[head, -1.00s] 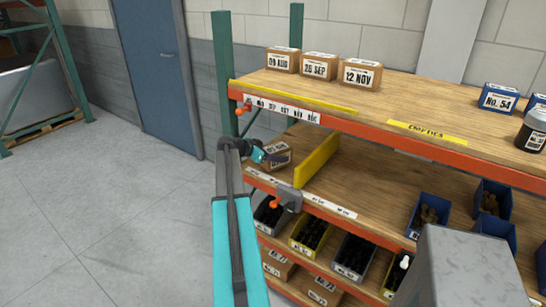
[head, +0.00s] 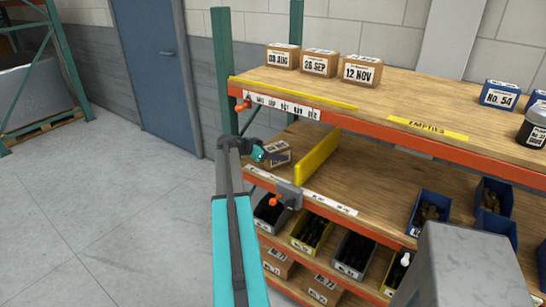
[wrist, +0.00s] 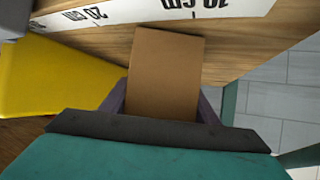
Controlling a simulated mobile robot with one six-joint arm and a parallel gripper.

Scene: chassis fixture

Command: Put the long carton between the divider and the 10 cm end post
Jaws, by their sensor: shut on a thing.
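My gripper (head: 259,153) is shut on a brown carton (head: 278,152) with a white label, at the left end of the middle shelf. In the wrist view the carton (wrist: 165,70) sits between the two purplish fingers, its plain brown face toward the camera. The yellow divider (head: 317,158) stands on the shelf just right of the carton; it shows at the left in the wrist view (wrist: 50,75). A green end post (head: 222,60) rises at the shelf's left end. I cannot tell whether the carton rests on the shelf.
The upper shelf (head: 300,88) overhangs this space. A grey clamp with an orange knob (head: 287,196) is on the middle shelf's front edge. A strip marked 10 cm and 20 cm (wrist: 150,12) shows in the wrist view. Bins (head: 312,230) stand below.

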